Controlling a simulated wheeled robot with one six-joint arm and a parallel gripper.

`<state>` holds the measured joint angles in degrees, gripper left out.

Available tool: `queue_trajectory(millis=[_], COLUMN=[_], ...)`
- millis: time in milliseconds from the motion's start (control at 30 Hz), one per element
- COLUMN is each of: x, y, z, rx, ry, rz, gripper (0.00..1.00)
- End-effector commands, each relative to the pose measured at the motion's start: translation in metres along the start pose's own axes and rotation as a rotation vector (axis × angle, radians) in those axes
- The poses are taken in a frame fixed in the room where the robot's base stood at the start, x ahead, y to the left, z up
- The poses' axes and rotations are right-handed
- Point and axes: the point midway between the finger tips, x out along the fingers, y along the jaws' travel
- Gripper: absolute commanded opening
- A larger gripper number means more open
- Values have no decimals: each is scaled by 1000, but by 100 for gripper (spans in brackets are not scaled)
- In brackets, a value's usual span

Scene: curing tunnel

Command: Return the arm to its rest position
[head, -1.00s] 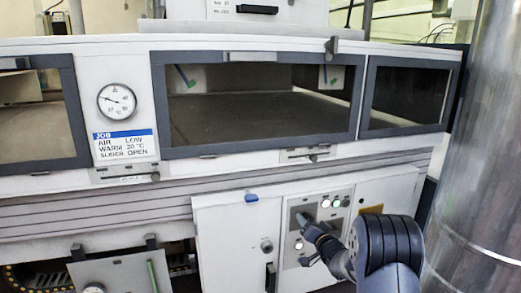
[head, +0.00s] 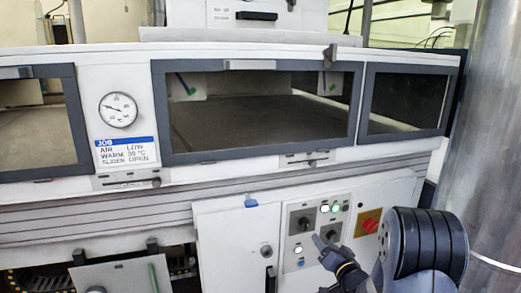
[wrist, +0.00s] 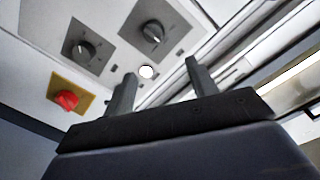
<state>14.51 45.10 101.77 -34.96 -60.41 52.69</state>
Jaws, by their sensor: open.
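My gripper (head: 327,245) is in front of the lower control panel (head: 309,222) of the white machine. In the wrist view, my gripper (wrist: 158,82) has its two fingers apart with nothing between them. The panel carries dark rotary knobs (wrist: 152,31) and a lit white button (wrist: 146,72), seen beyond the fingers. The fingers appear clear of the knobs in the wrist view. My dark arm stands at the lower right of the head view and hides part of the machine's lower front.
A red switch on a yellow plate (head: 369,225) sits right of the panel. A large metal cylinder (head: 492,150) stands at the far right, near my arm. The windowed tunnel (head: 260,155) spans the upper front. A job card (head: 125,153) hangs below a round gauge (head: 118,110).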

Motion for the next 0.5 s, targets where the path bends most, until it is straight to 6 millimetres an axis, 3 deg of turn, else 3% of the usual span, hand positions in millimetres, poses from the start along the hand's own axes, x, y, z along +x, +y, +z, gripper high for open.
queue_trajectory(millis=[100,500], x=[27,95], y=[1,4], z=[7,13], rx=[-4,-2], ry=[-6,-16], rz=[-5,0], gripper=[55,55])
